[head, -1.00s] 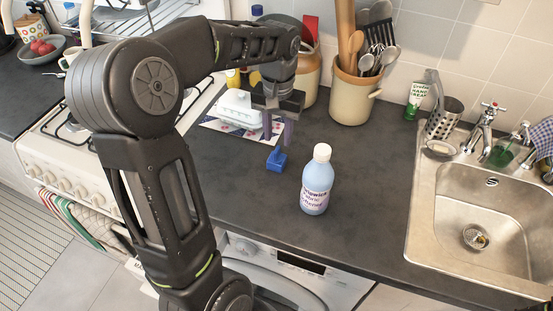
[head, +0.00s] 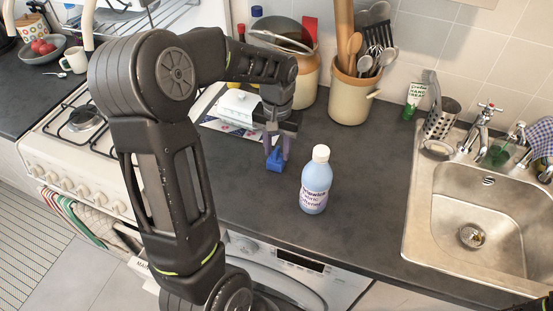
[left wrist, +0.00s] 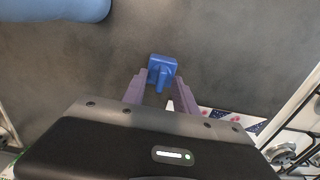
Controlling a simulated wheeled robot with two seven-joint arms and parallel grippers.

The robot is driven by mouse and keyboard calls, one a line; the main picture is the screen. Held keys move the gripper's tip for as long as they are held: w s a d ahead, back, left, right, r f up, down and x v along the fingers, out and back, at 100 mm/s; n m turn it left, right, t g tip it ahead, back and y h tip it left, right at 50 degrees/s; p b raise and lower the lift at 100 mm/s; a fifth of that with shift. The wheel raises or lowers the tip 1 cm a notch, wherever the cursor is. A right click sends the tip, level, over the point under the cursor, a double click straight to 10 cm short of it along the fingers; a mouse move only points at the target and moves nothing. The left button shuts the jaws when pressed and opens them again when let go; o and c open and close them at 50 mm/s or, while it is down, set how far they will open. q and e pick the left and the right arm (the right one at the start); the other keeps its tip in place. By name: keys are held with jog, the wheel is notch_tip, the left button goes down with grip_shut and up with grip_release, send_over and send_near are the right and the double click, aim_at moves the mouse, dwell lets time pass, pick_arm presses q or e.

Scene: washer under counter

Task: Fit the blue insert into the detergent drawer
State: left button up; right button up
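The blue insert (head: 275,160) sits on the dark counter, left of the fabric softener bottle. My left gripper (head: 277,150) is above it, pointing down, with its fingers around the insert's upper part. In the left wrist view the insert (left wrist: 161,71) lies at the tips of the open fingers (left wrist: 160,85), with gaps visible beside its raised tab. The washer (head: 290,270) is under the counter; its detergent drawer cannot be made out, and my left arm covers part of the front. Only a dark bit of my right arm may show at the lower right edge.
The pale blue bottle (head: 315,180) stands upright close to the right of the insert. A butter dish (head: 240,104) on a patterned board, a utensil crock (head: 348,92) and the sink (head: 470,225) surround a clear stretch of counter. The stove (head: 80,150) is at the left.

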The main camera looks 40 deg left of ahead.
pick_arm(q)
jog(key=shift+c, duration=0.5)
grip_shut()
